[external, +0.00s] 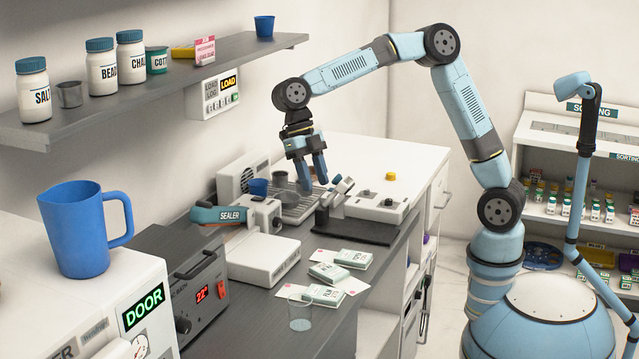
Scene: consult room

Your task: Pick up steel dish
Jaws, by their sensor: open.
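My gripper (313,186) points down over the ribbed metal tray (302,210) at the back of the counter. Its two fingers are apart, with nothing visible between them. A small grey, metal-looking vessel (280,179) stands to the left of the fingers, beside a blue cup (258,187); it may be the steel dish, but it is too small to be sure. The fingers hide part of the tray, and I cannot tell whether a dish lies right behind or below them.
The sealer (262,218) with its teal handle stands left of the tray. A white device with levers (375,205) stands close on the right. The shelf (150,95) with jars runs along the wall.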

